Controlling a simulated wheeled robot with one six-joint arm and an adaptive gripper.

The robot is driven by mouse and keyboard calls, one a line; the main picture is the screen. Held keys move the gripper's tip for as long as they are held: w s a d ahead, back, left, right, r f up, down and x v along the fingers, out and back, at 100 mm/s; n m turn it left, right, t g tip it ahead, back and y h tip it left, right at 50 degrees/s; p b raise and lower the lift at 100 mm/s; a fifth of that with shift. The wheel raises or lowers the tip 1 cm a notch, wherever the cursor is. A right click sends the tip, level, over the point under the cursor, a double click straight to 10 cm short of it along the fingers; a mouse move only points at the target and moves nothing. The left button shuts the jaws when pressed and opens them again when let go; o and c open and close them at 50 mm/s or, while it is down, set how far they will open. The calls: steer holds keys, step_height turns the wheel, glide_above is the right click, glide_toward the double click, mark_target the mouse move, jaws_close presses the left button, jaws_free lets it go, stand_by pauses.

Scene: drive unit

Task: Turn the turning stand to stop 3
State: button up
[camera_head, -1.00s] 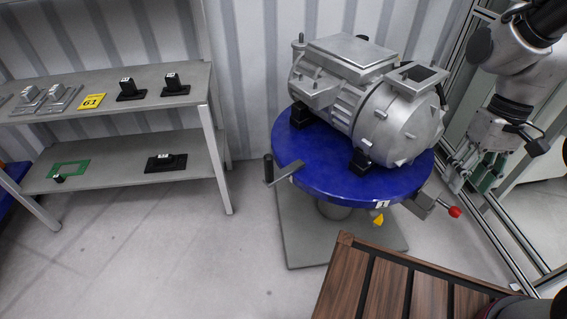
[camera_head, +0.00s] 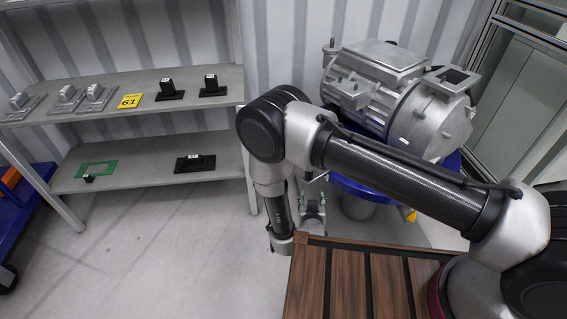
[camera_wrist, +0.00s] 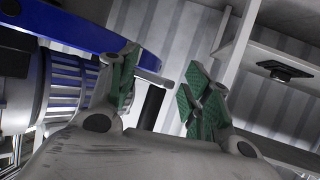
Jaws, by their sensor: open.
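The turning stand is a blue round table (camera_head: 365,191) bearing a grey motor (camera_head: 400,85). My arm hides much of its front, including the stop label and the red-knobbed lever. A yellow pointer (camera_head: 411,214) shows partly at its lower edge. My gripper (camera_head: 312,205) is at the stand's left side. In the wrist view my gripper (camera_wrist: 163,75) is open, with green pads on both fingers. A black upright handle (camera_wrist: 152,106) shows between the fingers, near a grey bar; I cannot tell whether they touch it. The blue rim (camera_wrist: 85,33) is at upper left.
A grey shelf (camera_head: 130,108) with brackets, black parts and a yellow 61 sign (camera_head: 130,101) stands at the left. A brown slatted surface (camera_head: 345,285) lies in front of the stand. A glazed frame is at the right.

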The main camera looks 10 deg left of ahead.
step_height(320, 180, up, 10)
steer(key=w+a+t, duration=0.2)
steer(key=t, duration=0.3)
steer(key=shift+m, duration=0.4)
steer(key=w, duration=0.6)
steer(key=shift+w+r, duration=0.1)
steer(key=shift+w, duration=0.1)
steer(key=shift+w+a, duration=0.1)
steer(key=shift+w, duration=0.55)
jaws_close()
